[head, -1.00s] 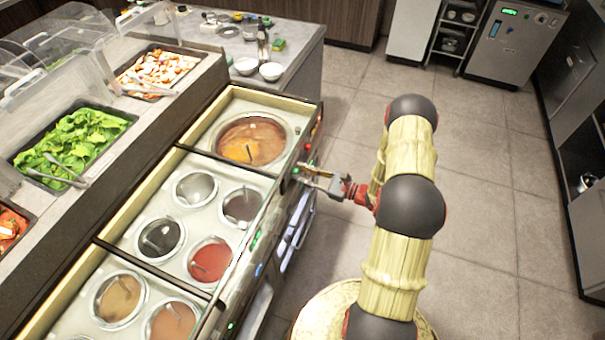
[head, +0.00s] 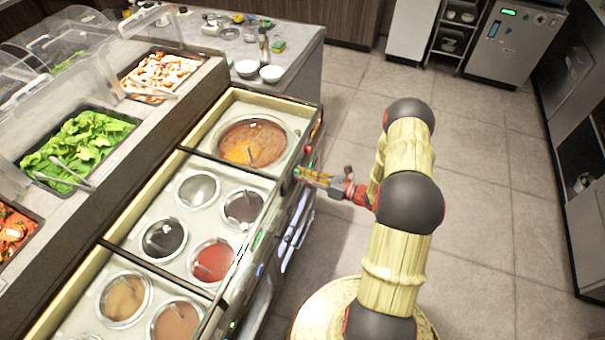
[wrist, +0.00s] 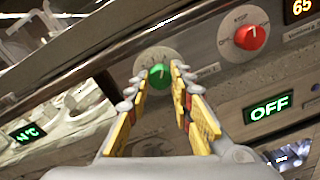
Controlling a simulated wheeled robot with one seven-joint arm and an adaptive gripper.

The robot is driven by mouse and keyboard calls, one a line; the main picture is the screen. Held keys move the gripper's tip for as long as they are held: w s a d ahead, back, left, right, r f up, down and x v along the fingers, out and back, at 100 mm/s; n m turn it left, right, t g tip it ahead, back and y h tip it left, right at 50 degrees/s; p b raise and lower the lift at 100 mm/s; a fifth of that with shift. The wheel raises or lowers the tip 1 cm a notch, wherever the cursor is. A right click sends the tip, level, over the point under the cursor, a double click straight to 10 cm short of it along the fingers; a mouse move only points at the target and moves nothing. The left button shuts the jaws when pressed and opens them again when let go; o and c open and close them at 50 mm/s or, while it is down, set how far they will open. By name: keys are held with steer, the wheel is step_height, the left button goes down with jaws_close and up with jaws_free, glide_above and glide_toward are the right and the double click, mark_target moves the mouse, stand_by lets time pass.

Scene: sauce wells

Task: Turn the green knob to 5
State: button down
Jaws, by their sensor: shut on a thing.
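The green knob (wrist: 159,76) sits on a round pale dial plate (wrist: 150,60) on the counter's front panel. It has a white pointer mark that points up and slightly right; the dial's figures are too small to read. In the wrist view my gripper (wrist: 152,88) has its yellow-padded fingers on either side of the knob, shut on it, and the tips hide its sides. In the head view my gripper (head: 303,174) reaches from the right to the counter front, where a bit of green shows at its tips.
A red knob (wrist: 250,37) sits to the right on the same panel, near an orange "65" display (wrist: 300,8). A green "OFF" display (wrist: 269,108) is below. Sauce wells (head: 212,260) fill the counter top. The floor (head: 490,210) behind the arm is clear.

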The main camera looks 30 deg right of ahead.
steer(key=shift+d+m+p, duration=0.1)
steer(key=shift+m+p, duration=1.25)
steer(key=shift+m, duration=3.05)
steer(key=c, duration=1.6)
jaws_free()
steer(key=shift+c, duration=0.2)
steer(key=shift+o, duration=0.4)
steer(key=v, duration=0.8)
steer(key=shift+w+d, duration=0.1)
steer(key=shift+w, duration=0.05)
